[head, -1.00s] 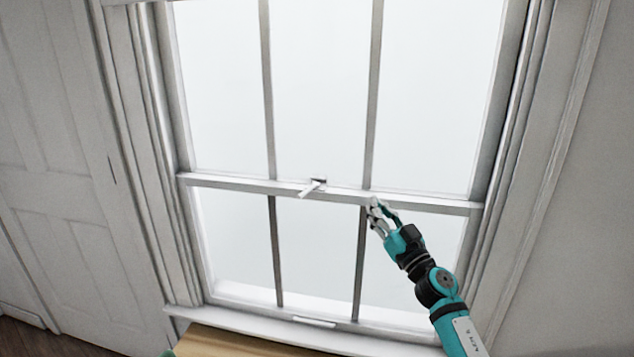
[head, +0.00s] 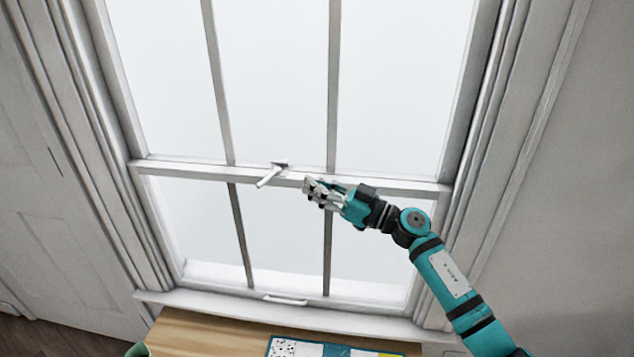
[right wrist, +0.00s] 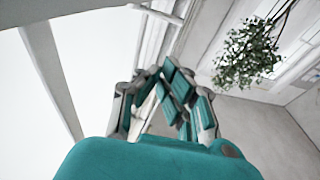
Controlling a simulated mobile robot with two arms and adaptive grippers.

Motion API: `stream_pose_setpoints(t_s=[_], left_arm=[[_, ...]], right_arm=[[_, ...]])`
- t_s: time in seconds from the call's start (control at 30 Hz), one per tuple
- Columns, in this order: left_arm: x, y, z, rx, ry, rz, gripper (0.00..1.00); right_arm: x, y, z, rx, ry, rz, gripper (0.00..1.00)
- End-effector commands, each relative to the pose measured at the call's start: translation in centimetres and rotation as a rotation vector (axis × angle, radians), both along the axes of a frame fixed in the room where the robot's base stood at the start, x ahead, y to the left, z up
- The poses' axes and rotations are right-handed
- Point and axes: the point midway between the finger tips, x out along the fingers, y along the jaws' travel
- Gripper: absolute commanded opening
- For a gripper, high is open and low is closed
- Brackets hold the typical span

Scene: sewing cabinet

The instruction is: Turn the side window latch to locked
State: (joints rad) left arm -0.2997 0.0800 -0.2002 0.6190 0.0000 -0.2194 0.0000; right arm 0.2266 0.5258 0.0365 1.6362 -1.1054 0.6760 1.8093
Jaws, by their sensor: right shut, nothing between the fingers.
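The white window latch (head: 270,174) sits on the meeting rail (head: 375,181) of the sash window in the head view. Its lever sticks out from the rail, pointing down and left. My right gripper (head: 309,189) is shut and empty, just right of the latch and a little lower, in front of the rail. A gap shows between its fingertips and the lever. The right wrist view shows the gripper fingers (right wrist: 165,95) close up, with a pale bar that may be the latch lever (right wrist: 155,13) near the top. My left gripper is not in view.
A wooden surface (head: 195,335) with a patterned cloth (head: 300,347) lies below the sill (head: 375,323). A sash handle (head: 286,300) is on the bottom rail. A hanging plant (right wrist: 247,53) shows in the right wrist view. The space left of the latch is clear.

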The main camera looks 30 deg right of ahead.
Motion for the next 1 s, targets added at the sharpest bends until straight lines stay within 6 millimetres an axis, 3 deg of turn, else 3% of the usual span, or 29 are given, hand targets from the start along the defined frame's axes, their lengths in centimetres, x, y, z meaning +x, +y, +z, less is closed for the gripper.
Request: stream_pose_setpoints(t_s=[0.27,0.43,1.0], left_arm=[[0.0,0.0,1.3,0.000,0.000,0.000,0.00],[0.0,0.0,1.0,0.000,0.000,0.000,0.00],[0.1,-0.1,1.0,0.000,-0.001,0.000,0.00]], right_arm=[[4.7,3.9,1.5,0.005,-0.001,0.000,0.00],[6.4,5.3,-0.1,0.005,0.000,-0.001,0.00],[7.4,6.0,-0.9,0.000,-0.001,-0.003,0.00]])
